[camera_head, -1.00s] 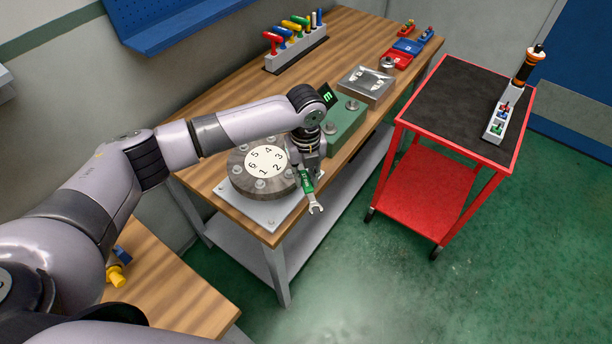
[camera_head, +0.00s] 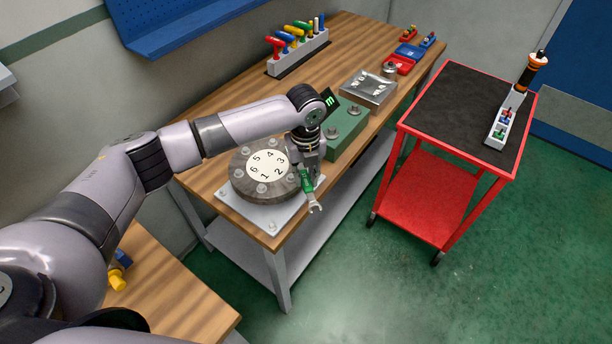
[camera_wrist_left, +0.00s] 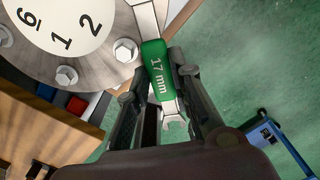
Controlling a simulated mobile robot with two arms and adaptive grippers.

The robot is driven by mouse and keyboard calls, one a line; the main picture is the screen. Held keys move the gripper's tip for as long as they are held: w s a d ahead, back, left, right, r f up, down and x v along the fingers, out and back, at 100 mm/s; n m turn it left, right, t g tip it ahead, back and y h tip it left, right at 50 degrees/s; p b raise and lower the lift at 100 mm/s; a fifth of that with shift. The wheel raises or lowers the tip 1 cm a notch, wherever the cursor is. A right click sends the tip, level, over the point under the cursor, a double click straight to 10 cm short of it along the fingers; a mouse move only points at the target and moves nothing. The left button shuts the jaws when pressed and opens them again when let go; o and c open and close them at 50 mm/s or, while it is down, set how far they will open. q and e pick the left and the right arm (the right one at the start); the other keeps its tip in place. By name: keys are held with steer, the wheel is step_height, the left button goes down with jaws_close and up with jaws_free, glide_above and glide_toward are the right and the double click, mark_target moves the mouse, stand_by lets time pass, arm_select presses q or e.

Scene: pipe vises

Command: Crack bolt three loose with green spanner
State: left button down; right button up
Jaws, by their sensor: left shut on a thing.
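My left gripper (camera_head: 308,168) is shut on the green spanner (camera_head: 307,183) at the flange's right edge. In the left wrist view its green grip (camera_wrist_left: 159,70), marked 17 mm, lies between the fingers. One open jaw (camera_wrist_left: 175,126) points back towards the wrist; the other end runs out of the top of that view. The round grey flange (camera_head: 236,184) has a white number disc (camera_head: 267,163) and several hex bolts. The bolt by number 2 (camera_wrist_left: 125,50) is bare. Bolt three is hidden behind my gripper, so its contact with the spanner cannot be told. My right gripper is out of view.
The flange's pale base plate (camera_head: 272,218) sits at the bench corner. A tool rack (camera_head: 298,54) is further back. The red trolley (camera_head: 460,152) stands right, across open floor.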

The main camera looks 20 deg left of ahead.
arm_select(q)
steer(key=shift+w+a, duration=0.4)
steer(key=shift+w, duration=0.25)
stand_by(0.8)
steer(key=shift+w+d+r+n, duration=0.1)
steer(key=shift+w+d+n, duration=0.2)
steer(key=shift+n, duration=0.2)
steer(key=shift+s+a+p, duration=0.1)
steer(key=shift+p, duration=0.25)
steer(key=shift+s+d+p, duration=0.3)
steer(key=shift+s+p, duration=0.1)
steer(key=shift+p, duration=0.2)
steer(key=shift+s+d+p, duration=0.7)
steer(key=shift+s+p, duration=0.2)
steer(key=shift+p, duration=0.05)
steer(key=shift+s+d, duration=0.15)
steer(key=shift+s, duration=0.05)
